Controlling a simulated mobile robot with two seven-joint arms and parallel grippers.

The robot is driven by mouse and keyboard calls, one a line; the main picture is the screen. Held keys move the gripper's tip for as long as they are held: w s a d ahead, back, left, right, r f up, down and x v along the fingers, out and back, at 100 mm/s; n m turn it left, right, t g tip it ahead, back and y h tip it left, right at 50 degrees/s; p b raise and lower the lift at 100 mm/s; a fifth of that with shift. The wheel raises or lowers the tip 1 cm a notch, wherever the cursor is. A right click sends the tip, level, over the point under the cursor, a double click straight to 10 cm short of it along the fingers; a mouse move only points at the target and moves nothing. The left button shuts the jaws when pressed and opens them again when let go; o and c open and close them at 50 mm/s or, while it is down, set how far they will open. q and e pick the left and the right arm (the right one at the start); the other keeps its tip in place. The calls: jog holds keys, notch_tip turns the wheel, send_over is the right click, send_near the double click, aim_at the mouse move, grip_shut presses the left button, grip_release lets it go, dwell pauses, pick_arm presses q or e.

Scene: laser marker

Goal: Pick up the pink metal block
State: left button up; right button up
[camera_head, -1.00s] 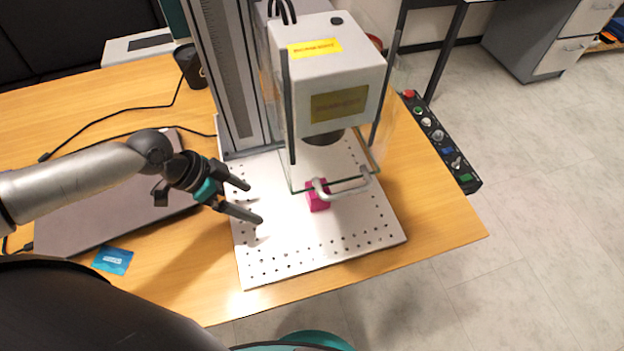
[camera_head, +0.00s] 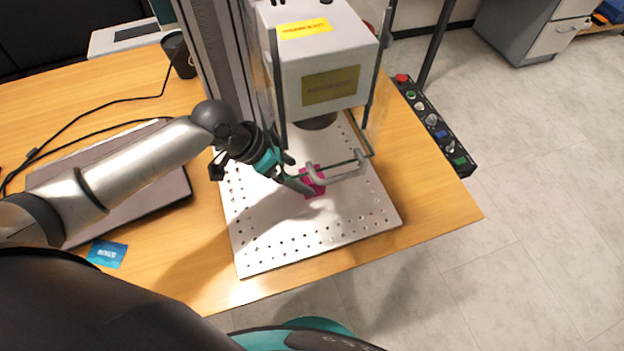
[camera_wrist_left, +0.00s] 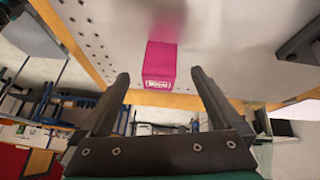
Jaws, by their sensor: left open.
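My left gripper (camera_head: 298,175) is open and empty, just left of the block in the head view. In the wrist view its fingertips (camera_wrist_left: 160,76) lie on either side of the block with gaps; whether they reach around it I cannot tell. My right gripper is not in view.
A laptop (camera_head: 150,208) and a blue card (camera_head: 107,253) lie left. A control box (camera_head: 432,125) is at the right edge. The plate's front is clear.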

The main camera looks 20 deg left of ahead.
aim_at(302, 177)
pick_arm(q)
jog(key=b+x, duration=0.1)
jog(key=x, duration=0.4)
jog(key=shift+w+d, duration=0.1)
jog(key=shift+c, duration=1.4)
grip_shut()
